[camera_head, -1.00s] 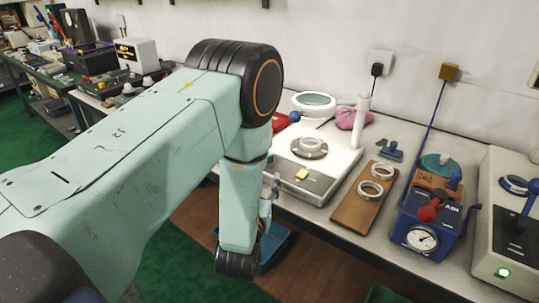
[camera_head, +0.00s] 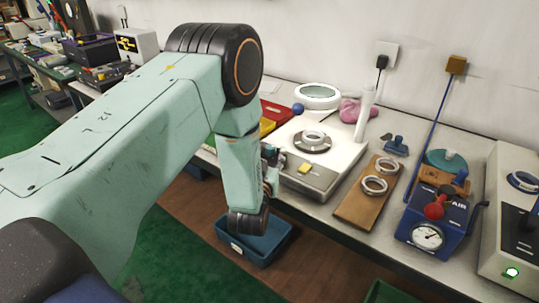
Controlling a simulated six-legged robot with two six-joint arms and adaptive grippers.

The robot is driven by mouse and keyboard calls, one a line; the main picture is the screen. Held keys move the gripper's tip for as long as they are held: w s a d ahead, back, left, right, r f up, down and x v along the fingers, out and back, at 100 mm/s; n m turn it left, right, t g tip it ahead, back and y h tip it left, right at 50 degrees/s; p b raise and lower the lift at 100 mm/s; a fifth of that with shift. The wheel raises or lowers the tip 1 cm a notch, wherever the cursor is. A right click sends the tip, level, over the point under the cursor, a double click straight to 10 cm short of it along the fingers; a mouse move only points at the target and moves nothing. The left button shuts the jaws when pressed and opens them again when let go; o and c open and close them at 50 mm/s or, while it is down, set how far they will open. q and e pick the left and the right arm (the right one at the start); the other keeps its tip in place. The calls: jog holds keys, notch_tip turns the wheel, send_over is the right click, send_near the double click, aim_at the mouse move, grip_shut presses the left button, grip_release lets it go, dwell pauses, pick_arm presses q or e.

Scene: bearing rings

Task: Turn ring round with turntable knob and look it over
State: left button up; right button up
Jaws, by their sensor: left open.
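A white inspection stand (camera_head: 338,153) with a grey front plate is on the bench. A metal ring (camera_head: 314,138) lies flat on its round dark turntable (camera_head: 313,147). A blue ball knob (camera_head: 298,108) shows at the stand's back left, beside the round magnifier (camera_head: 318,94). My right gripper is out of view.
Two rings (camera_head: 374,185) lie on a wooden board (camera_head: 355,207) to the right. A blue gauge box (camera_head: 432,226) and a grey machine (camera_head: 500,240) stand further right. A blue bin (camera_head: 255,246) is below the bench front. Red and yellow trays (camera_head: 271,116) lie left of the stand.

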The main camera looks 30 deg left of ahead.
pick_arm(q)
jog(key=shift+a, duration=0.15)
jog(key=shift+c, duration=0.2)
grip_shut()
jog(key=shift+h, duration=0.3)
jog(key=shift+a+m+t+h+p, duration=0.2)
jog(key=shift+m+h+p, duration=0.45)
jog(key=shift+h, duration=0.35)
jog(key=shift+a+m+t+h+p, duration=0.2)
jog(key=shift+m+h+p, duration=0.25)
jog(key=shift+m+h, duration=0.45)
jog(key=shift+a+m+h+p, duration=0.1)
jog(key=shift+m+h+p, duration=0.25)
jog(key=shift+m+h, duration=0.55)
jog(key=shift+a+m+h+p, duration=0.1)
jog(key=shift+m+h+p, duration=0.25)
jog(key=shift+h, duration=1.25)
